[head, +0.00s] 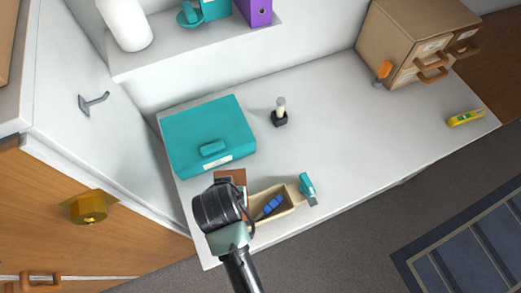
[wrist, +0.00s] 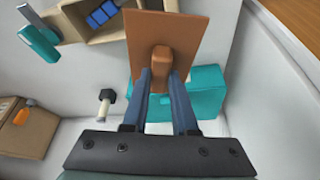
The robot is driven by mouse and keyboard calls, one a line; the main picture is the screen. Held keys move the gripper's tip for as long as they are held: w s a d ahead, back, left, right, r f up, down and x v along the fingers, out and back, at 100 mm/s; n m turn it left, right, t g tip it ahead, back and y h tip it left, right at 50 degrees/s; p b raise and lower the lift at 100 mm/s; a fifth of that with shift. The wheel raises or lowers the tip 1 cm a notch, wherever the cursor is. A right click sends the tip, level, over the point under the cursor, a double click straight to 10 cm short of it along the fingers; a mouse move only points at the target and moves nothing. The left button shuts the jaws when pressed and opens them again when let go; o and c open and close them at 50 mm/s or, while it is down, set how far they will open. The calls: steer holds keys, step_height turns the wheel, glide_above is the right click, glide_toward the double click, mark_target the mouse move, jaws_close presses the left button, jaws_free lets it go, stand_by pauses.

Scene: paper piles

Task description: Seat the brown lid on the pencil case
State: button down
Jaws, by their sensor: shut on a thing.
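The brown lid (wrist: 145,38) is a flat rectangular plate with a knob (wrist: 161,66), and the two fingers of my gripper (wrist: 161,78) are closed on that knob. In the head view a corner of the lid (head: 230,175) shows behind my arm, which hides the rest and the fingertips. The pencil case (head: 291,202) is an open tan box on the table with blue blocks (head: 271,205) inside. It stands just right of my gripper in the head view. In the wrist view the case (wrist: 75,35) is at the upper left, beside the lid; I cannot tell the height between them.
A teal box (head: 235,125) with a handle lies behind my gripper. A teal tool (head: 308,186) stands close to the case's right end. A small black holder (head: 280,120) stands mid-table. A cardboard drawer unit (head: 400,35) is at the back right. The table's right middle is clear.

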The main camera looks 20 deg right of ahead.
steer(key=s+d+m+g+h+p, duration=0.3)
steer(key=d+m, duration=0.5)
steer(key=m, duration=0.7)
steer(key=shift+d+f+g+p, duration=0.3)
steer(key=shift+g+p, duration=0.3)
steer(key=shift+p, duration=0.4)
steer(key=shift+a, duration=0.1)
steer(key=shift+f+b, duration=2.35)
steer(key=shift+f, duration=1.05)
steer(key=c, duration=0.6)
jaws_free()
steer(key=shift+o, duration=0.2)
